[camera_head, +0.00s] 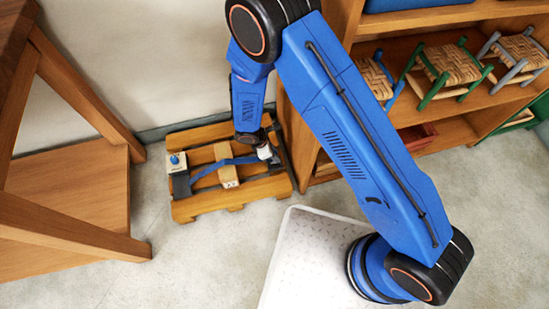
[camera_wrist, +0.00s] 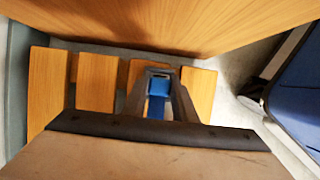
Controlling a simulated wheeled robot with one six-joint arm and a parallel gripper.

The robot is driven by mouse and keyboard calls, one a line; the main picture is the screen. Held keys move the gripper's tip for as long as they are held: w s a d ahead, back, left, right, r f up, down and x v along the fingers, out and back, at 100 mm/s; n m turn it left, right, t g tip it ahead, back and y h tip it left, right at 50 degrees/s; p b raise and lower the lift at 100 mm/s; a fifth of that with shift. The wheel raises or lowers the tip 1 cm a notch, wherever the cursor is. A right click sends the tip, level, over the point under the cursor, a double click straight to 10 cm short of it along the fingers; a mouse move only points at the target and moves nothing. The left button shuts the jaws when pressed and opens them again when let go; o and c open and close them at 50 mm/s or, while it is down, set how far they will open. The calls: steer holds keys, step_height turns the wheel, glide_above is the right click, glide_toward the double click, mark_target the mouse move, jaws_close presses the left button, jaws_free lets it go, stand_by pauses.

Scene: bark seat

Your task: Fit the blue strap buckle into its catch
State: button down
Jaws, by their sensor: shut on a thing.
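A blue strap (camera_head: 208,169) runs across a low slatted wooden pallet (camera_head: 240,194) on the floor, passing a pale wood block (camera_head: 224,165). My gripper (camera_head: 265,152) is low over the pallet's right side, at the strap's right end. In the wrist view, my gripper (camera_wrist: 158,90) is shut on a blue piece (camera_wrist: 158,86), which I take for the buckle; its ends are largely hidden by the fingers. A white box with a blue knob (camera_head: 176,162) sits at the pallet's left. I cannot clearly make out the catch.
A wooden shelf unit (camera_head: 460,133) with small woven stools (camera_head: 450,65) stands close to the pallet's right. A wooden frame (camera_head: 60,215) stands at left, and a wall (camera_head: 140,60) is behind. Grey floor (camera_head: 190,265) is clear in front.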

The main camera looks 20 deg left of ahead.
steer(key=shift+f, duration=1.95)
steer(key=shift+f, duration=0.35)
steer(key=c, duration=1.5)
jaws_free()
steer(key=shift+o, duration=0.2)
steer(key=v, duration=1.2)
steer(key=shift+r, duration=0.35)
steer(key=shift+s, duration=0.1)
